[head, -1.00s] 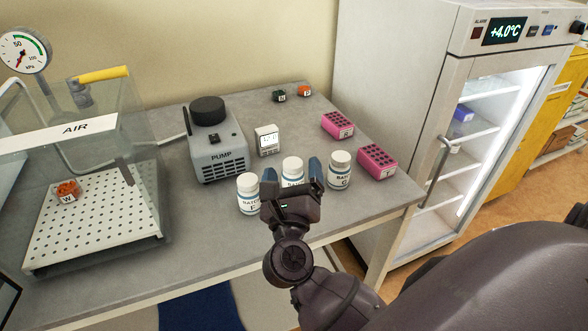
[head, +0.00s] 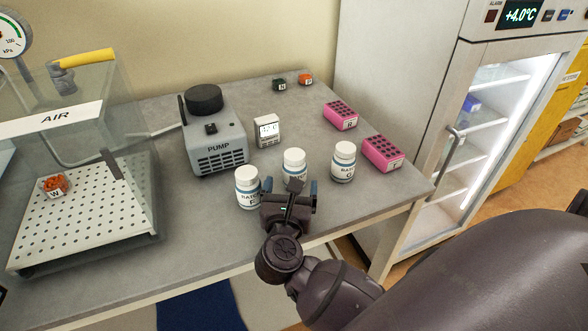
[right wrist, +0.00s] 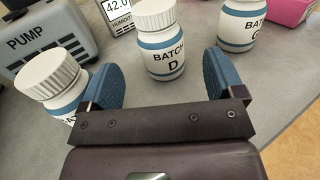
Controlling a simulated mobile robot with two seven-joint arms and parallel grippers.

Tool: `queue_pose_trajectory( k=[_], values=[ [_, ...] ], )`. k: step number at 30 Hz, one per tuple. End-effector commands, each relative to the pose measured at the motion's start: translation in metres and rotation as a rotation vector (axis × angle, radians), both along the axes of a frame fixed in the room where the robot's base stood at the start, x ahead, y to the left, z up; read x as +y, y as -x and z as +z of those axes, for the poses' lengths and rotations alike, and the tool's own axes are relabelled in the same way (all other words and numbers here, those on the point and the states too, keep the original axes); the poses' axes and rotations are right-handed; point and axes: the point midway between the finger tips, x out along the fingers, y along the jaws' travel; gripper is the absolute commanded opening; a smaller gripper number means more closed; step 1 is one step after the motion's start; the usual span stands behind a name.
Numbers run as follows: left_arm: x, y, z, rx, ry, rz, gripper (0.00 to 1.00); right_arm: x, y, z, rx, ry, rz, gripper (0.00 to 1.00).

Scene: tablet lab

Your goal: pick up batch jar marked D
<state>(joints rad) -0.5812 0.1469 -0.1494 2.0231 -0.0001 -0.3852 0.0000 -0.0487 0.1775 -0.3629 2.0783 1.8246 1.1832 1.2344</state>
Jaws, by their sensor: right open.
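The batch jar marked D (right wrist: 160,42) is white with a blue band and stands upright on the bench. In the head view it is the middle jar (head: 294,163), its label mostly hidden by my gripper. My right gripper (head: 289,190) is open and empty, just on the near side of this jar. In the right wrist view its two blue fingers (right wrist: 160,80) are spread, with jar D ahead and roughly centred in the gap. I cannot tell whether the fingertips reach past its near side. My left gripper is not in view.
Behind are the pump (head: 218,155), a humidity meter (head: 267,131) and pink racks (head: 382,153). The clear AIR chamber (head: 80,120) is at left, the fridge (head: 440,100) at right.

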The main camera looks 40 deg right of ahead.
Motion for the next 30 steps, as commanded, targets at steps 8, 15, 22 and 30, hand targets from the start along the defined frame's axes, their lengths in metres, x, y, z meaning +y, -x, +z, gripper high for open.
queue_pose_trajectory(
  k=[8,15,22,30],
  values=[
    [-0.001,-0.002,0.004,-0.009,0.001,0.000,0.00,-0.012,-0.013,0.001,-0.001,0.002,0.000,0.88],
    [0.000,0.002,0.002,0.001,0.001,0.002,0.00,-0.034,-0.036,0.002,0.000,0.003,0.000,0.88],
    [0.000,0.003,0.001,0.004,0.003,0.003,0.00,-0.041,-0.043,0.001,0.002,0.001,-0.001,0.88],
    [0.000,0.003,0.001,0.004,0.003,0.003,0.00,-0.041,-0.043,0.001,0.001,0.000,-0.001,0.71]
  ],
)
